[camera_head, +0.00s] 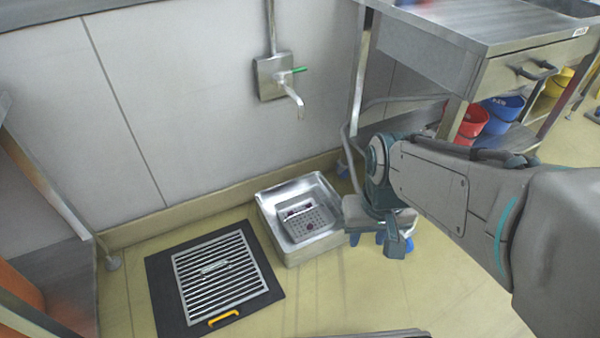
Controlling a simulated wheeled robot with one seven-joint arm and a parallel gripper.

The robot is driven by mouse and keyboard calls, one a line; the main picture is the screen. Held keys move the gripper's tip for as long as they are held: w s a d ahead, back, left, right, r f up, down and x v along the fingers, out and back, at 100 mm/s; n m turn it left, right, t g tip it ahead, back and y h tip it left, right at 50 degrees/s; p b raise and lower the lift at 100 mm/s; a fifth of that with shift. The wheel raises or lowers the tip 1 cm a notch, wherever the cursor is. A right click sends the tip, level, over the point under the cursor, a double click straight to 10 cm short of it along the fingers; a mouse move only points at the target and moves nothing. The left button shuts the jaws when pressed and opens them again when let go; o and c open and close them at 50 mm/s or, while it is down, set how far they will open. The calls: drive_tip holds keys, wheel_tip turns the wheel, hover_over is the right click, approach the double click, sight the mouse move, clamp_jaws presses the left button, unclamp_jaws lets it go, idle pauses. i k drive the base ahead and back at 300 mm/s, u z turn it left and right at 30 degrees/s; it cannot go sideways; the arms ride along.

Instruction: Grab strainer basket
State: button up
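The strainer basket (311,221) is a small grey metal piece with a perforated surface. It sits inside a square steel floor basin (263,205), with a few dark red bits on it. My gripper (382,238) is to the right of the basin, pointing down and apart from the basket. The frame does not show clearly whether its fingers are open or shut. I see nothing held in it. The basket's depth and underside are hidden.
A slatted metal grate (220,272) with a yellow handle (223,318) lies on a black mat (166,300) left of the basin. A tap (291,92) is on the wall behind. A steel table (480,25) stands at right, with red (471,122) and blue (503,112) buckets below.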

sight(319, 215)
drive_tip(key=u, duration=0.45)
drive_tip(key=i, duration=0.95)
